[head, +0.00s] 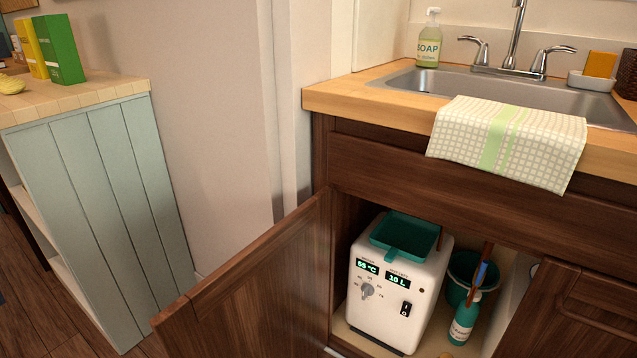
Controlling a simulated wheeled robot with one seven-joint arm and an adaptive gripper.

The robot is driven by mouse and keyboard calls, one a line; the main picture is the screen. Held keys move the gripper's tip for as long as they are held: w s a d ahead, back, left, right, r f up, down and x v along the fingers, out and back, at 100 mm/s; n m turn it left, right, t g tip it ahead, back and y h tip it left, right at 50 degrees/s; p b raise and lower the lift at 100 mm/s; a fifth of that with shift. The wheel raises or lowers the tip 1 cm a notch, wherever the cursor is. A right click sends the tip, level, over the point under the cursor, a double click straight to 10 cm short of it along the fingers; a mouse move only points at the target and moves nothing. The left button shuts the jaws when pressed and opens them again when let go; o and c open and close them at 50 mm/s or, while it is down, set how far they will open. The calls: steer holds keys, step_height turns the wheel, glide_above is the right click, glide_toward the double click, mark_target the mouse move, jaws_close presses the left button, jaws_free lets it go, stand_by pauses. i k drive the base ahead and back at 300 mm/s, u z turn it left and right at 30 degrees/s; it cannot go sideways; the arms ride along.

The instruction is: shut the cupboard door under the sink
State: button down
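The dark wood cupboard door (265,290) under the sink stands open in the head view. It is hinged at the left side of the cupboard opening and swings out toward me to the lower left. Its lower part is cut off by the bottom edge of the picture. The sink (520,93) sits in the wooden counter above. A second cupboard door (570,320) is at the lower right, and whether it is fully shut is hard to tell. My gripper is not in view.
Inside the cupboard are a white boiler-like box (395,290) with a green tray (403,238) on top, a teal bucket (458,272) and a spray bottle (464,320). A checked towel (510,140) hangs over the counter edge. A pale green shelf unit (100,200) stands at the left.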

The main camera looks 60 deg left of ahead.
mark_target(269, 300)
steer(key=z, duration=1.5)
steer(key=k, duration=1.95)
steer(key=u, duration=1.85)
steer(key=i, duration=0.5)
steer(key=z, duration=0.05)
